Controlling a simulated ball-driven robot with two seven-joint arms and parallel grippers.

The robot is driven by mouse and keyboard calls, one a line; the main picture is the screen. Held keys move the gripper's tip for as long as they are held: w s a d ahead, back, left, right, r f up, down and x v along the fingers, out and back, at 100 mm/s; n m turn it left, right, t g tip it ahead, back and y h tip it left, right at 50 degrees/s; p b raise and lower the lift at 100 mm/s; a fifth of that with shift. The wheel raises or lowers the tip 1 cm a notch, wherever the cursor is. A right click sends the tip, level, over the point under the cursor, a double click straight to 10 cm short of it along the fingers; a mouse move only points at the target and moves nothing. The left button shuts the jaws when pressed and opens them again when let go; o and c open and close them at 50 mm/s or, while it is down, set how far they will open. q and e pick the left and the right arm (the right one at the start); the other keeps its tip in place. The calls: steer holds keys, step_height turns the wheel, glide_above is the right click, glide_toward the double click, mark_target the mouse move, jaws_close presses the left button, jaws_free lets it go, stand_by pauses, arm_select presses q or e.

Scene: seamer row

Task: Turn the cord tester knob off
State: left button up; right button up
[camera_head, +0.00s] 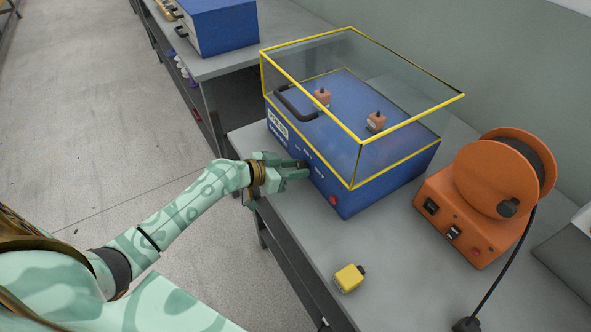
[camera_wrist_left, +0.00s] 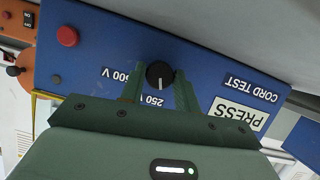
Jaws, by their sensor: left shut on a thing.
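The cord tester (camera_head: 352,205) is a blue box with a clear, yellow-edged cover, standing on the grey bench. My left gripper (camera_head: 303,168) reaches its front panel from the left. In the left wrist view, which looks upside down, the tester panel (camera_wrist_left: 95,30) carries a round black knob (camera_wrist_left: 160,74). My left gripper's green fingers (camera_wrist_left: 160,90) are shut on the knob, one on each side. Its white pointer line points down in that view, toward the "250 V" label. "500 V" is printed to the left. In the head view the gripper hides the knob. My right gripper is not in view.
A red button (camera_head: 333,200) is on the tester's front. Two small orange plugs (camera_head: 376,121) are under the clear cover (camera_head: 400,75). A yellow plug (camera_head: 349,278) lies on the bench in front. An orange cord reel (camera_head: 480,205) stands right. Another blue box (camera_head: 222,28) is farther back.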

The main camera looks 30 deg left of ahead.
arm_select(q)
steer(key=n+h+b, duration=0.1)
steer(key=b, duration=0.1)
steer(key=n+g+h+b, duration=0.1)
steer(key=n+b, duration=0.1)
steer(key=b, duration=0.1)
steer(key=shift+w+a+f, duration=0.1)
steer(key=shift+a+f, duration=0.05)
steer(key=shift+f, duration=0.25)
steer(key=shift+r+n+h+b, duration=0.2)
steer(key=shift+n+h+b, duration=0.5)
steer(key=shift+n+b, duration=0.6)
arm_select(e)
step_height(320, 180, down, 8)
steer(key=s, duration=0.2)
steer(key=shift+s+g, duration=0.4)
arm_select(q)
steer(key=shift+r, duration=0.1)
steer(key=o, duration=1)
steer(key=shift+c, duration=0.2)
